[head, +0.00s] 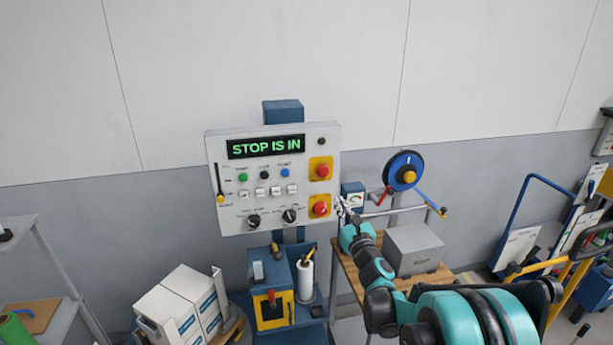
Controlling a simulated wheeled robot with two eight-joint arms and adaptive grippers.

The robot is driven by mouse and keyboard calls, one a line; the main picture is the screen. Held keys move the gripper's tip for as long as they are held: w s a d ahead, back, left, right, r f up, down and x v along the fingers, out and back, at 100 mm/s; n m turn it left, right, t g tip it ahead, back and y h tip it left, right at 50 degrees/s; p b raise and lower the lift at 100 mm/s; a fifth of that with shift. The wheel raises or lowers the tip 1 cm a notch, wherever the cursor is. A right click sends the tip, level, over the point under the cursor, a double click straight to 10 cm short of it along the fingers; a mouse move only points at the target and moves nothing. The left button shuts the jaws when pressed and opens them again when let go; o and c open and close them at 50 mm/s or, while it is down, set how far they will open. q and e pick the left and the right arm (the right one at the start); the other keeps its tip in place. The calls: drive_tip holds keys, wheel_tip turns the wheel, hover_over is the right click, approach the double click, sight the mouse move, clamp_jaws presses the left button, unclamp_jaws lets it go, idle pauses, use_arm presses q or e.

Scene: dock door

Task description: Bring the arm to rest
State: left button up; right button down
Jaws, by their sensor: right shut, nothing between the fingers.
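My right arm comes in from the lower right and reaches up toward the control panel. My right gripper (342,205) is shut and empty, just right of the panel's lower right edge. The control panel (230,190) is a pale box on a blue post. My left gripper is out of view.
A wooden-topped table (350,275) with a grey box (413,249) stands under my arm. A blue wheel (404,171) is behind it. White cartons (180,303) stand lower left, beside a shelf (55,270). Blue and yellow trolleys (572,275) stand at the right.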

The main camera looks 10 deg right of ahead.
drive_tip(key=s+a+f+n+g+y+b, duration=0.35)
drive_tip(key=s+a+n, duration=0.45)
drive_tip(key=n, duration=0.3)
drive_tip(key=s+a+f+n+g+y+b, duration=0.2)
drive_tip(key=s+a+f+n+g+b, duration=0.15)
drive_tip(key=s+a+n, duration=0.5)
drive_tip(key=s+d+f+n+g+h+b, duration=0.3)
drive_tip(key=s+f+n, duration=0.5)
drive_tip(key=s, duration=0.3)
drive_tip(key=s+d+f+n+g+h+b, duration=0.2)
drive_tip(key=s+d+f+n+h, duration=0.2)
drive_tip(key=s+f, duration=0.6)
drive_tip(key=d+f+n, duration=0.1)
drive_tip(key=d+n, duration=0.1)
drive_tip(key=n, duration=0.1)
drive_tip(key=shift+s+n+g+b, duration=0.35)
drive_tip(key=shift+g+b, duration=0.05)
drive_tip(key=shift+d+f, duration=0.1)
drive_tip(key=shift+f, duration=0.05)
